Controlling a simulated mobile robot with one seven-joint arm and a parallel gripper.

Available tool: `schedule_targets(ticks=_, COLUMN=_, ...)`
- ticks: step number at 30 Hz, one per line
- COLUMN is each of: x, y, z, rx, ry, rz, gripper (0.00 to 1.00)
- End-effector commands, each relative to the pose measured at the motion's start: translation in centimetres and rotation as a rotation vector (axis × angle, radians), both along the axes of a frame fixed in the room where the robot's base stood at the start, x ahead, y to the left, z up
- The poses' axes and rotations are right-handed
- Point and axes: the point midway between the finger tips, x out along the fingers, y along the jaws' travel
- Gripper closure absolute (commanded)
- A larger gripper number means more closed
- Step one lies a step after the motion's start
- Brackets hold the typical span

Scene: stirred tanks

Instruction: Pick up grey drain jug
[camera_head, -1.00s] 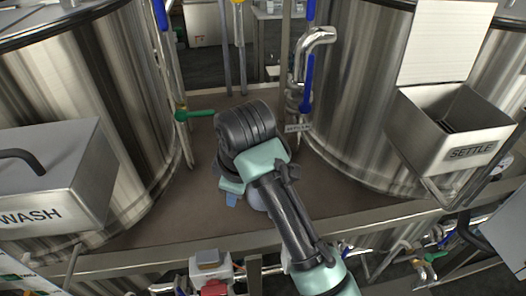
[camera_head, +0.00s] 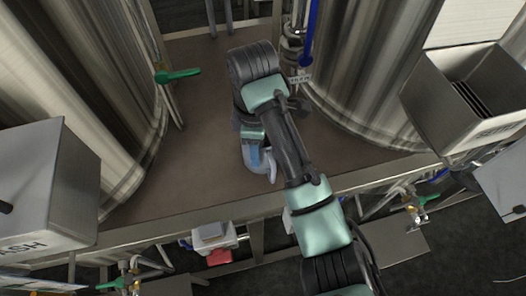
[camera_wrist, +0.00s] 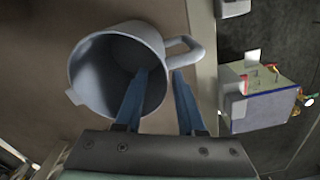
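The grey drain jug (camera_head: 261,165) stands on the brown deck between the two tanks, partly hidden by my arm in the head view. In the wrist view the jug (camera_wrist: 88,75) shows its open mouth, with its handle (camera_wrist: 190,50) pointing right. My gripper (camera_wrist: 160,73) is open, with its two blue fingers apart. The left finger overlaps the jug's mouth; the right finger is outside the rim, just below the handle. I cannot tell how deep the fingers reach or whether they touch the jug. In the head view my gripper (camera_head: 254,152) is at the jug.
Steel tanks stand left (camera_head: 75,100) and right (camera_head: 365,70). A green-handled valve (camera_head: 177,75) is at the left tank and a blue-handled one (camera_head: 309,35) at the right. A SETTLE bin (camera_head: 440,105) and a WASH box (camera_head: 45,195) flank the deck. Bare deck (camera_head: 195,150) lies left of the jug.

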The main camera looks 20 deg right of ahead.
Motion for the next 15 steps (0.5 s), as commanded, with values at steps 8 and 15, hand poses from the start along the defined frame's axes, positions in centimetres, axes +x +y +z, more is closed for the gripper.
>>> schedule_targets(ticks=8, x=-0.5, y=-0.7, z=-2.6, rx=0.001, ry=0.004, rz=-0.002, gripper=0.62)
schedule_targets(ticks=15, x=-0.4, y=-0.8, z=-5.1, rx=0.001, ry=-0.001, rz=-0.001, gripper=0.62)
